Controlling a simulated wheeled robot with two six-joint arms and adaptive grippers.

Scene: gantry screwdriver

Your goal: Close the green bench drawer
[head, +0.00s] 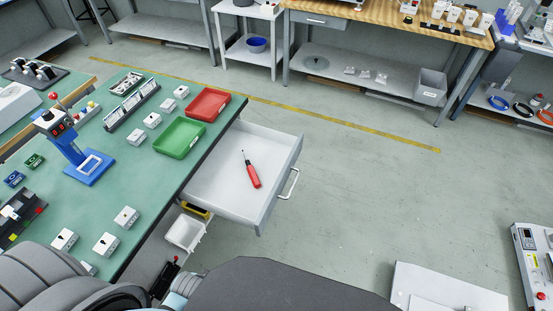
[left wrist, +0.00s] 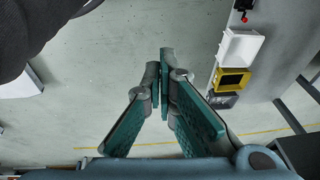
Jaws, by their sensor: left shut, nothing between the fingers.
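The green bench (head: 150,190) stands at the left of the head view. Its pale grey drawer (head: 225,195) is pulled well out to the right, with a handle (head: 289,184) on its front. A red screwdriver (head: 252,176) with a dark shaft lies inside the drawer. My left gripper (left wrist: 165,85) shows in the left wrist view, fingertips together and empty, above bare floor. The drawer cannot be made out in that view. In the head view my arm fills the bottom edge, and the left gripper's fingers are hidden. My right gripper is in neither view.
Red (head: 208,104) and green (head: 180,138) trays sit on the bench top near the drawer. Below, a white bin (head: 184,232) and a yellow box (left wrist: 232,80) stand on the bench's lower shelf. The floor (head: 350,190) right of the drawer is clear.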

